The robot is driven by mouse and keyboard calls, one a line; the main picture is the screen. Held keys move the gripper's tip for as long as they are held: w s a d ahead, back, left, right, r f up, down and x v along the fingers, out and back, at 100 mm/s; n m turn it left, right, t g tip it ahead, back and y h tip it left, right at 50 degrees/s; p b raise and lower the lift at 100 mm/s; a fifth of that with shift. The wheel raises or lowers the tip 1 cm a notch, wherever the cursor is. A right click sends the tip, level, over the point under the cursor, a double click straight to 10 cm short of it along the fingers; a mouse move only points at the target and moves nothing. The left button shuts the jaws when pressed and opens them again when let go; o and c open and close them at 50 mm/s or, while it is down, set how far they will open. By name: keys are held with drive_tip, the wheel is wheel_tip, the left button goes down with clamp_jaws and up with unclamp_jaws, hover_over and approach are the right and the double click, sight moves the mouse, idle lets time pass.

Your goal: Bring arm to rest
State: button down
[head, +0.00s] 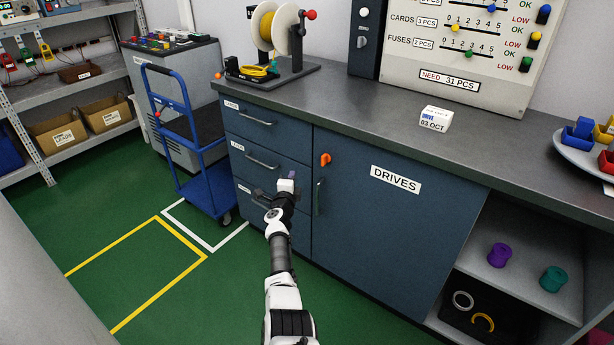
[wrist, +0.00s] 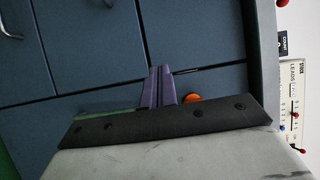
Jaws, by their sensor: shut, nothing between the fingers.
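My gripper (head: 291,176) is raised in front of the blue cabinet, at the end of my arm that reaches up from the bottom of the head view. Its purple fingers are together and empty; they also show in the wrist view (wrist: 160,86). The latch also shows beside the fingers in the wrist view (wrist: 192,98). I cannot tell whether the gripper touches the cabinet front.
The grey worktop (head: 350,105) juts above the cabinet and carries a spool stand (head: 295,65) and a DRIVE box (head: 435,118). A blue trolley (head: 208,185) stands left of the drawers. Open shelves (head: 520,270) lie right. Green floor (head: 130,240) is free at left.

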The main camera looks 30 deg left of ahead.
drive_tip(key=shift+s+a, duration=1)
